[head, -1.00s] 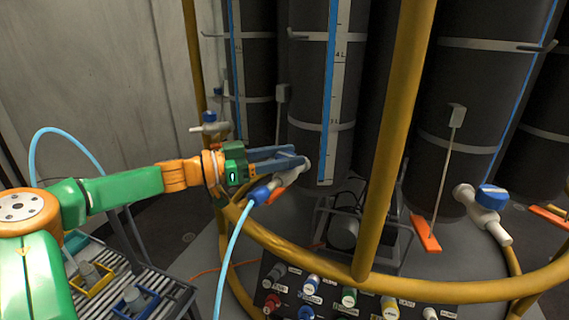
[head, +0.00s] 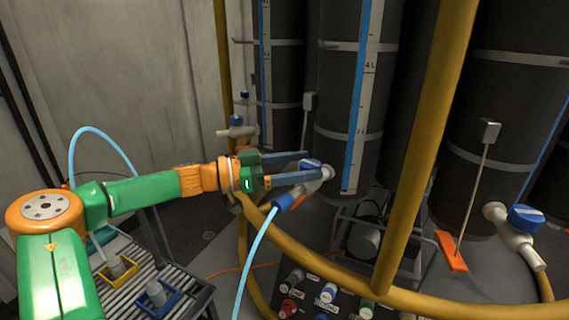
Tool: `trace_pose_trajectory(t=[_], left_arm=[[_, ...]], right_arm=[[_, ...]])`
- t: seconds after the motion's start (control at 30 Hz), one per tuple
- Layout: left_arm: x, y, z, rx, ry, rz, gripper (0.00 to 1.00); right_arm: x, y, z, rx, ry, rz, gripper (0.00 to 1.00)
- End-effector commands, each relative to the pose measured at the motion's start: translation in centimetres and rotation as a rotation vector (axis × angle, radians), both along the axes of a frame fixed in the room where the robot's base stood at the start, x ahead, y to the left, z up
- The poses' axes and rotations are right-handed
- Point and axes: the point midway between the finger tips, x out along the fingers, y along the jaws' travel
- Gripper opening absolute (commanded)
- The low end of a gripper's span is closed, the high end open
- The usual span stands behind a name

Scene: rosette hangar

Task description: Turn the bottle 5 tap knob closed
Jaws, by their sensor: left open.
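My left gripper (head: 313,165) reaches in from the left with its two fingers apart. It is at the tap (head: 314,183) low on the middle dark bottle (head: 338,150). The tap's blue knob (head: 311,164) shows between the fingertips. I cannot tell whether either finger touches it, and the lower finger partly covers the tap. A light blue hose (head: 252,255) hangs from a blue connector (head: 285,202) at the tap's outlet. No bottle number is readable. My right gripper is not in view.
A yellow rail (head: 330,270) and upright post (head: 425,150) stand before the bottles. Other blue-knobbed taps sit at the right (head: 524,217) and behind the gripper (head: 236,122). A panel of coloured knobs (head: 305,300) is below. A roller rack (head: 135,290) stands lower left.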

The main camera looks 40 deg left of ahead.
Motion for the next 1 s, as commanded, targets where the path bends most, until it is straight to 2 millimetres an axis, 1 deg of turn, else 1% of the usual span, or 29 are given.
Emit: trace_pose_trajectory(t=[0.03,0.1,0.27,0.3,0.43,0.53,1.0], left_arm=[[-0.4,0.1,0.5,-0.004,-0.004,-0.003,0.84],[-1.0,0.6,0.2,0.002,-0.004,-0.004,0.84],[-2.3,1.6,0.1,-0.002,-0.003,-0.001,0.84],[-2.8,2.0,-0.3,0.004,0.000,-0.002,0.84],[-3.9,2.8,-0.2,0.001,0.002,-0.002,0.84],[-4.1,2.9,-0.1,-0.002,0.000,-0.003,0.84],[-4.1,2.9,0.0,-0.002,0.001,-0.003,0.84]], right_arm=[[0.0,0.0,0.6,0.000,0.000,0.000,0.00],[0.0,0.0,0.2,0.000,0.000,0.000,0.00],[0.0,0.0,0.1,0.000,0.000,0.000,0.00],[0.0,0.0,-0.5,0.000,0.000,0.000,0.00],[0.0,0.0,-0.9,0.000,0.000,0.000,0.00],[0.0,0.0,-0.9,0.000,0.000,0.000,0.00],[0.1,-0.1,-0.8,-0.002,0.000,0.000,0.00]])
